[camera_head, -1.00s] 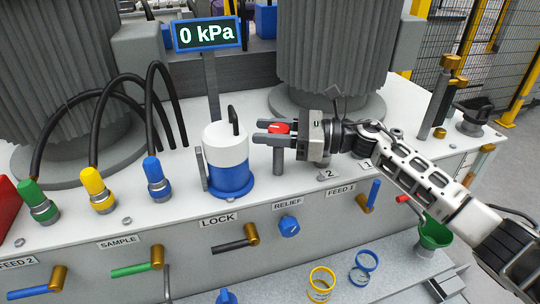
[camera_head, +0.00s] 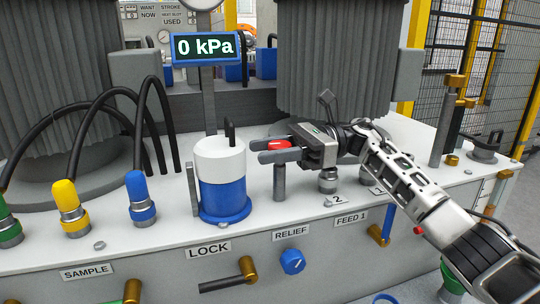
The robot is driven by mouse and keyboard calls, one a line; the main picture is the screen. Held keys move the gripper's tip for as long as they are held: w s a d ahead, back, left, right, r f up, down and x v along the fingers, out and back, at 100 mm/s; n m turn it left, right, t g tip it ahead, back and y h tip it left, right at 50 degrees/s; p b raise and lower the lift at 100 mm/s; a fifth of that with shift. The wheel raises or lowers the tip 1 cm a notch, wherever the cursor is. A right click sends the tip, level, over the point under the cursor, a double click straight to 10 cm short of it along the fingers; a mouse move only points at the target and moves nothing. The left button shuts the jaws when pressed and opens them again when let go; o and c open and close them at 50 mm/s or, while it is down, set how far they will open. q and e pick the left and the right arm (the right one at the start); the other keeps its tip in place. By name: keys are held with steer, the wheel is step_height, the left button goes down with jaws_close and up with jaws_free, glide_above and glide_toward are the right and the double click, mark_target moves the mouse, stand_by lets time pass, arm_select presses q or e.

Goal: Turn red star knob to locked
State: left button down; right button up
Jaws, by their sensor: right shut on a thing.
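The red star knob (camera_head: 279,145) sits on top of a grey post (camera_head: 279,182) on the white bench top, right of the white and blue canister. My right gripper (camera_head: 275,151) comes in from the right with its two fingers on either side of the knob, shut on it. The fingers hide part of the knob, and I cannot read any lock mark on it. My left gripper is not in view.
The white and blue canister (camera_head: 222,190) stands close left of the knob. A "0 kPa" display (camera_head: 205,47) rises behind it. Blue (camera_head: 140,195) and yellow (camera_head: 70,205) hose fittings stand at left. Lock lever (camera_head: 232,281) and blue relief knob (camera_head: 292,261) are on the front panel.

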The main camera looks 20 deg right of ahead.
steer(key=o, duration=1)
steer(key=d, duration=1)
steer(key=w+d, duration=0.1)
steer(key=d, duration=0.4)
steer(key=shift+d, duration=0.4)
